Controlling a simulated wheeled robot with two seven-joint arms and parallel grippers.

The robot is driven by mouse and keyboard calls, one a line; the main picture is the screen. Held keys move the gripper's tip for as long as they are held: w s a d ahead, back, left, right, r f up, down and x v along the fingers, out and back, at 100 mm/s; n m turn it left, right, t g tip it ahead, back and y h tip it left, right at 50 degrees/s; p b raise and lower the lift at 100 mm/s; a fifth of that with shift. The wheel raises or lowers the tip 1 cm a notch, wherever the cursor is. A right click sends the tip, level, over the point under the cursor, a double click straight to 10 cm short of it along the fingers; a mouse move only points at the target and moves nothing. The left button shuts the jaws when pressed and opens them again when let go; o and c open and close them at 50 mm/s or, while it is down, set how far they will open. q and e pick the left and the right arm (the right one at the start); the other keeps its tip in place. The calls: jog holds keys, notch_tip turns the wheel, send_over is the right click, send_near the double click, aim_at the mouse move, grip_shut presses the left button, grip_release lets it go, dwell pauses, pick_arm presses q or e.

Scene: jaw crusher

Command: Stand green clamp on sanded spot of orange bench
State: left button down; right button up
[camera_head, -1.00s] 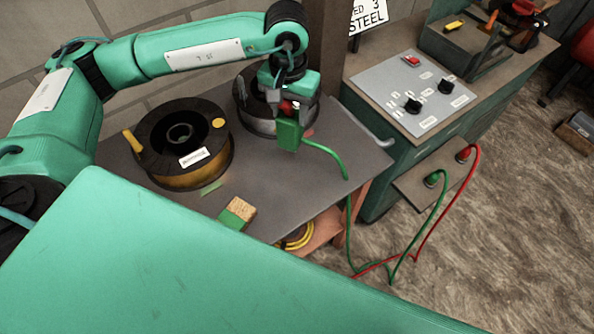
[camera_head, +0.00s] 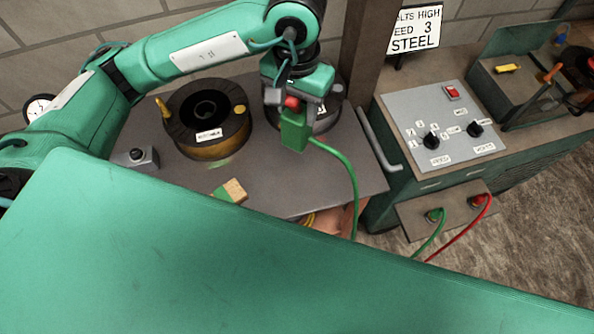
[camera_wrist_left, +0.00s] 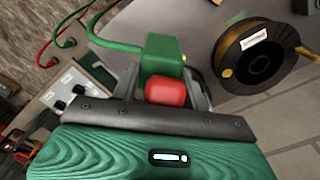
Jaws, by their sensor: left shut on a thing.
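The green clamp (camera_head: 294,131) is a green block with a red part on top and a green cable trailing from it. My left gripper (camera_head: 291,103) is shut on it and holds it over the right part of the bench. In the left wrist view the clamp (camera_wrist_left: 160,55) shows just beyond the red part between the fingers. The bench (camera_head: 278,190) has a grey top, with orange showing below its edge. A faint greenish mark (camera_head: 217,164) lies in front of the near spool; I cannot tell whether it is the sanded spot. My right gripper is not in view.
A dark wire spool (camera_head: 208,148) stands on the bench, with another partly hidden behind my gripper. A control panel (camera_head: 441,129) with cable sockets stands right. A green surface fills the foreground.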

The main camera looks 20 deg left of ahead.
pick_arm(q)
notch_tip(320, 180, down, 20)
jog(key=p, duration=0.4)
jog(key=shift+r, duration=0.15)
jog(key=shift+f, duration=0.2)
jog(key=c, duration=0.7)
grip_release()
jog(key=shift+s, duration=0.1)
